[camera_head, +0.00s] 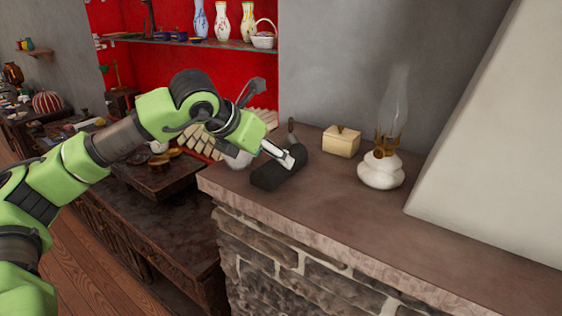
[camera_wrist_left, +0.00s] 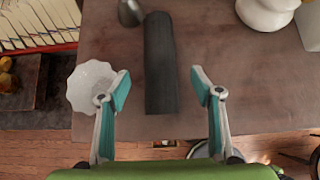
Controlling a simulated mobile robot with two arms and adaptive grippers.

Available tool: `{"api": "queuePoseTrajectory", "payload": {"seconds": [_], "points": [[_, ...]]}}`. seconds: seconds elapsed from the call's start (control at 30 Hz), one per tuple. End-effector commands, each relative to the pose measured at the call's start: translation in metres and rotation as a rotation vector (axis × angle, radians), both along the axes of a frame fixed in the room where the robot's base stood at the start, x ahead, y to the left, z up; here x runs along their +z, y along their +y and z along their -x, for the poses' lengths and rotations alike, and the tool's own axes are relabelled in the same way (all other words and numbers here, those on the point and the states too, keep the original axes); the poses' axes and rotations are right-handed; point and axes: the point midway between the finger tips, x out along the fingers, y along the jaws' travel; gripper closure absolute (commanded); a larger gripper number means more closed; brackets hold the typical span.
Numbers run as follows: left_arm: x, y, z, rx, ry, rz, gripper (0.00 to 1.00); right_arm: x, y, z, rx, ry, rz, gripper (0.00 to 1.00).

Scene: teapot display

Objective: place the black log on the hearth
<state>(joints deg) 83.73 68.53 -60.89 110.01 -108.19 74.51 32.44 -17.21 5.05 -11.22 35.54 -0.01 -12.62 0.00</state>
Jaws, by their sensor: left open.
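The black log (camera_head: 265,179) lies on the brown top of the stone hearth (camera_head: 330,215), near its left end. In the left wrist view the log (camera_wrist_left: 160,50) runs lengthwise away from me and rests on the brown surface. My left gripper (camera_head: 287,157) reaches over the log in the head view. In the left wrist view its two fingers (camera_wrist_left: 159,84) are spread on either side of the log's near part, with gaps on both sides. The gripper is open and holds nothing. My right gripper is not in view.
An oil lamp (camera_head: 381,168) with a glass chimney and a yellowish box (camera_head: 341,141) stand behind and right of the log. A white fluted bowl (camera_wrist_left: 92,86) is beside the left finger. A dark table (camera_head: 165,230) stands left. The hearth top's right front is clear.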

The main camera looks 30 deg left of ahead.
Motion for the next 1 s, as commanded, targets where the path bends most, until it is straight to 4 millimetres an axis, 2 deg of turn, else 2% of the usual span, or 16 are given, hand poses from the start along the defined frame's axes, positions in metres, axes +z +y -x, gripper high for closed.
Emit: {"api": "queuePoseTrajectory", "payload": {"seconds": [0.17,0.33,0.5,0.77,0.93,1.0], "points": [[-0.007,-0.001,-0.008,-0.001,0.001,0.001,0.41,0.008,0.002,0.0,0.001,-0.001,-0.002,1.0],[-0.023,-0.003,-0.024,-0.002,0.003,0.0,0.41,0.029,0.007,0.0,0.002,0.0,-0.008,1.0],[-0.039,-0.005,-0.038,-0.001,0.0,0.001,0.41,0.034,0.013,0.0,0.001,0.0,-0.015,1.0],[-0.042,-0.005,-0.039,-0.001,-0.002,0.001,0.41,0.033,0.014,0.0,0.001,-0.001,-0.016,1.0],[-0.042,-0.005,-0.039,-0.001,-0.002,0.001,0.85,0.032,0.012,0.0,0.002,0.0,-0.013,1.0],[-0.042,-0.005,-0.039,-0.001,-0.002,0.001,0.86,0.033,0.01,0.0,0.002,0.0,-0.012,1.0]]}}
